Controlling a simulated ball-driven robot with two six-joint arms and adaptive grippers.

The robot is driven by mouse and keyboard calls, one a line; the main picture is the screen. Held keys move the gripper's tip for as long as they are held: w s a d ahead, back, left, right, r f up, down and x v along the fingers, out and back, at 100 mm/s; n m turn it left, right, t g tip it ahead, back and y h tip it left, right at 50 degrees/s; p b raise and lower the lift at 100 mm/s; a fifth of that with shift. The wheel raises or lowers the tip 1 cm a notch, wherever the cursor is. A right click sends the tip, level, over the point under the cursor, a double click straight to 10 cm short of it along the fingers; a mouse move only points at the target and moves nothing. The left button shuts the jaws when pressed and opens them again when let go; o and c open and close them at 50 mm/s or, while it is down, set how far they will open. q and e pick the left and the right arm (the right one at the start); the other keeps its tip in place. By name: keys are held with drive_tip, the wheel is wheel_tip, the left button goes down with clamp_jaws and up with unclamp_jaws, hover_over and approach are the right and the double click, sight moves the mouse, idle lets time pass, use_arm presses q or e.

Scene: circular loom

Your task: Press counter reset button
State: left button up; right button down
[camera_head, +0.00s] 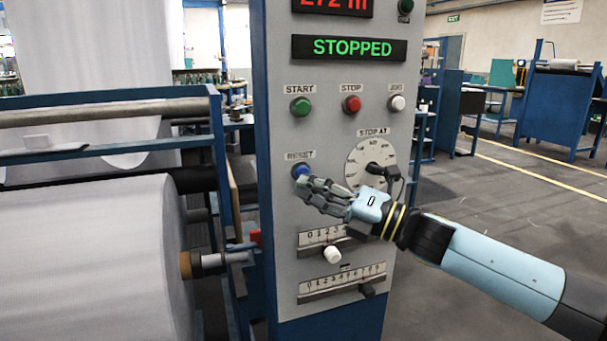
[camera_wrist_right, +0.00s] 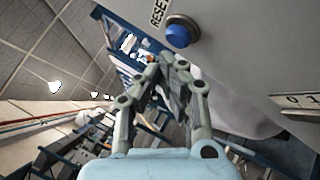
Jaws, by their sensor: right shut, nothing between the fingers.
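The blue counter reset button (camera_head: 300,171) sits on the grey control panel under a RESET label. It also shows in the right wrist view (camera_wrist_right: 178,36), with its dark ring, near the top. My right gripper (camera_head: 302,183) is shut and empty, its fingertips just below and in front of the button in the head view. In the right wrist view the fingertips (camera_wrist_right: 167,62) point close to the button, and a small gap seems to separate them; contact cannot be told for sure. My left gripper is not in view.
The panel (camera_head: 275,120) also carries a green START button (camera_head: 300,107), a red STOP button (camera_head: 351,104), a white button (camera_head: 397,103), a STOP AT dial (camera_head: 362,160) and two sliders below. A green STOPPED display is lit. A large white fabric roll (camera_head: 90,260) stands at left.

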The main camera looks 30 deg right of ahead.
drive_tip(key=shift+w, duration=0.1)
idle(0.7)
drive_tip(key=shift+w+d, duration=0.1)
drive_tip(key=shift+w, duration=0.2)
drive_tip(key=shift+w+d+b, duration=0.1)
drive_tip(key=shift+w+b, duration=0.3)
drive_tip(key=shift+w, duration=0.05)
idle(0.7)
drive_tip(key=shift+s, duration=0.1)
drive_tip(key=shift+s+a, duration=0.2)
drive_tip(key=shift+s, duration=0.55)
drive_tip(key=shift+p, duration=0.3)
drive_tip(key=s+p, duration=0.1)
drive_tip(key=s, duration=0.1)
drive_tip(key=s+a+p, duration=0.1)
drive_tip(key=s, duration=0.2)
drive_tip(key=shift+a, duration=0.1)
idle(0.7)
